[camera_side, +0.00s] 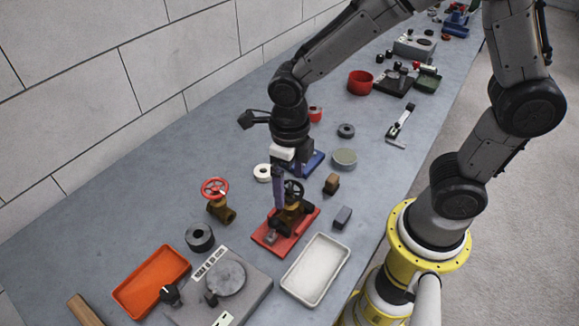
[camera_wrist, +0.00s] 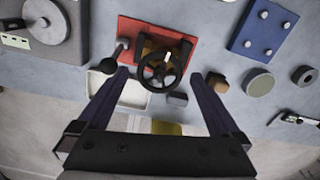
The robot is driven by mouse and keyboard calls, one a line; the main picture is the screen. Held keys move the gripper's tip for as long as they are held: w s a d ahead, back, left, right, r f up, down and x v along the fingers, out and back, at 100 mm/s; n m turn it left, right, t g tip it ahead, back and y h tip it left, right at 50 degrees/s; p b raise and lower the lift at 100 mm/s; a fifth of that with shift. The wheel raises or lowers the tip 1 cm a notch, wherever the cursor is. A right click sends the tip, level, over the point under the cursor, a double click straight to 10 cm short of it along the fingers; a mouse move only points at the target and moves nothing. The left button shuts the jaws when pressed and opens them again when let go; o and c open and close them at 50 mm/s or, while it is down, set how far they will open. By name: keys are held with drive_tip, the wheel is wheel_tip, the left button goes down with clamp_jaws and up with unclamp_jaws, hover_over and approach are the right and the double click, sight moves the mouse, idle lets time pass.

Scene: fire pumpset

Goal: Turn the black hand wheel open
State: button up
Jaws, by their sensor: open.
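The black hand wheel (camera_side: 294,187) sits on top of a brass-coloured valve on a red base plate (camera_side: 268,240), with a black lever beside the valve. In the wrist view the wheel (camera_wrist: 146,77) is a spoked ring between my finger ends, with visible gaps on both sides. My gripper (camera_side: 278,186) is open and points down over the valve; its purple fingers also show in the wrist view (camera_wrist: 160,75). One finger stands just left of the wheel in the side view; the other cannot be made out there. I cannot tell whether a finger touches the rim.
A red-wheeled brass valve (camera_side: 215,188) stands to the left. A white tray (camera_side: 316,270) and an orange tray (camera_side: 150,281) lie in front. A blue plate (camera_side: 312,162) is behind. A brown block (camera_side: 331,184) and a grey block (camera_side: 342,217) lie to the right.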

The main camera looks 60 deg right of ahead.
wheel_tip(320, 180, up, 14)
drive_tip(key=shift+f, duration=0.2)
idle(0.4)
drive_tip(key=s+d+r+m+t, duration=0.2)
drive_tip(key=s+d+r+m, duration=0.2)
drive_tip(key=d, duration=0.2)
drive_tip(key=s+d+f+m+t, duration=0.1)
drive_tip(key=s+d+m, duration=0.1)
drive_tip(key=m, duration=1.5)
drive_tip(key=s+d+f+m+t, duration=0.2)
drive_tip(key=s+m, duration=0.3)
drive_tip(key=m, duration=1.2)
drive_tip(key=shift+s+t, duration=0.3)
